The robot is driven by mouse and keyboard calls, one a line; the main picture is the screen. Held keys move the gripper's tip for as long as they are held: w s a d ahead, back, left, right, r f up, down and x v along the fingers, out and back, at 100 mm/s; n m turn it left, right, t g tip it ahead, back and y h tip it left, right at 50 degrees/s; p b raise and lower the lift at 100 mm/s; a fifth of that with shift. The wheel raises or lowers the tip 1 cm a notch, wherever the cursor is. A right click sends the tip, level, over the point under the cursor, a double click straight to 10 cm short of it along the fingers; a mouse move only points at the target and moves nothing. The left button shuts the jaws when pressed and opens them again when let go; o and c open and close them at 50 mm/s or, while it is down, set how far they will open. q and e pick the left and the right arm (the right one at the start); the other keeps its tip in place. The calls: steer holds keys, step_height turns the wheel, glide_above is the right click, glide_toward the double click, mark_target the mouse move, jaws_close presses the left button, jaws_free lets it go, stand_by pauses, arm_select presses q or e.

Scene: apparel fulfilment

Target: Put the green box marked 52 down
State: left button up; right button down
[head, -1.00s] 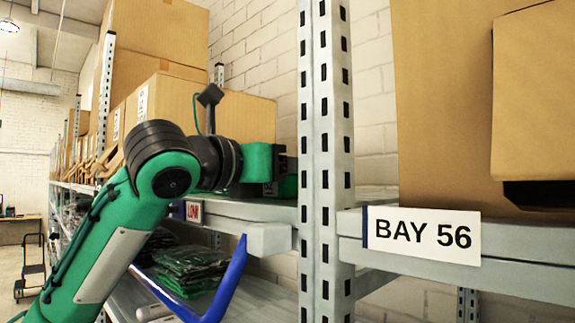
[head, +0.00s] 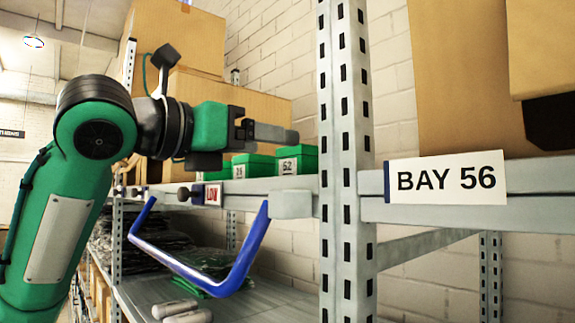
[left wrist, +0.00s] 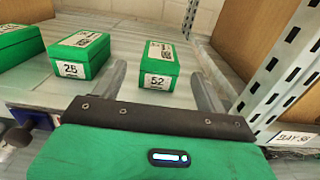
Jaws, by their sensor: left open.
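The green box marked 52 (head: 297,160) stands upright on the grey shelf, beside the green box marked 26 (head: 253,166). In the left wrist view, box 52 (left wrist: 159,68) sits on the shelf surface beyond and between the spread fingers of my left gripper (left wrist: 163,88). In the head view my left gripper (head: 290,134) is above the shelf, just over box 52, open and empty. The boxes' lower fronts are partly hidden by the shelf edge in the head view. My right gripper is not in view.
A slotted upright post (head: 345,150) stands right of the boxes, with the BAY 56 sign (head: 446,178) beyond. Large cardboard boxes (head: 240,100) stand behind. A blue handle-like frame (head: 195,272) hangs before the lower shelf. Another green box (left wrist: 18,45) stands at left.

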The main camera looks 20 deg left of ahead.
arm_select(q)
steer(key=shift+b+v, duration=0.5)
steer(key=shift+v, duration=1.1)
